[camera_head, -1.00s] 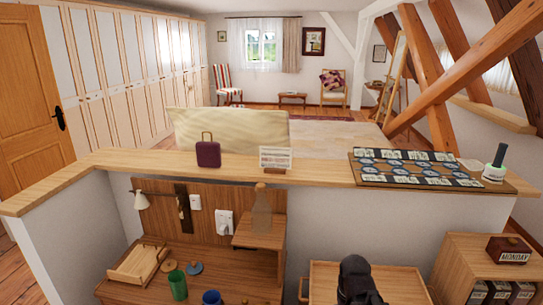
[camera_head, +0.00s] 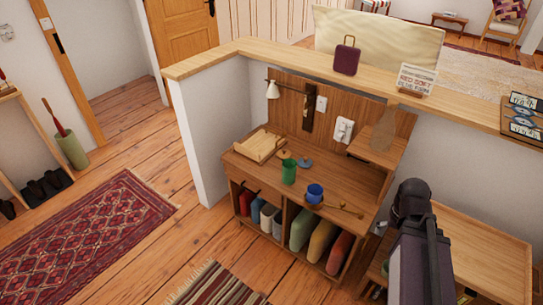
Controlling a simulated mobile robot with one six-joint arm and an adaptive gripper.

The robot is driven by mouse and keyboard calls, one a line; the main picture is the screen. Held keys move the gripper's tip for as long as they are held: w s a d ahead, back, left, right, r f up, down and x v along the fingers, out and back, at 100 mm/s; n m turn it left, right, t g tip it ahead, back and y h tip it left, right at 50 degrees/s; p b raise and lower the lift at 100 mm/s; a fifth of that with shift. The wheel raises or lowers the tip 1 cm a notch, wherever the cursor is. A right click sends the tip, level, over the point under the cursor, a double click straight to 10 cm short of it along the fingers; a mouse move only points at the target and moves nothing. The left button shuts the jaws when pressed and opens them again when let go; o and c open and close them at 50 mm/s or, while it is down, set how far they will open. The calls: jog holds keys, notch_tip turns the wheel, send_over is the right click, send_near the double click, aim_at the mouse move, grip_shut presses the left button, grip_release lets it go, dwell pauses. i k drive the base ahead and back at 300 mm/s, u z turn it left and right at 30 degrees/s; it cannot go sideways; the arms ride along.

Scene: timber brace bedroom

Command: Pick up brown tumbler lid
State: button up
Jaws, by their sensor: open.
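A small brownish round disc (camera_head: 284,153), which looks like the brown tumbler lid, lies flat on the wooden desk (camera_head: 248,176), just behind a green tumbler (camera_head: 289,172). A blue-grey disc (camera_head: 305,163) lies to its right. A blue cup (camera_head: 314,193) stands nearer the desk's front edge. Part of my dark arm rises at the lower right, apart from the disc and well to its right. The fingertips of my gripper cannot be made out.
A wooden tray (camera_head: 258,146) sits left of the disc, and a thin long-handled item (camera_head: 340,208) lies right of the cup. A translucent bottle (camera_head: 383,132) stands on the raised shelf. A half wall (camera_head: 215,150) borders the desk. Floor is open at left.

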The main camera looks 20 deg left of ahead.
aim_at(283, 154)
jog(key=z, duration=0.95)
jog(key=k, duration=0.15)
jog(key=u, duration=3.45)
jog(key=i, duration=1.25)
jog(key=u, duration=0.05)
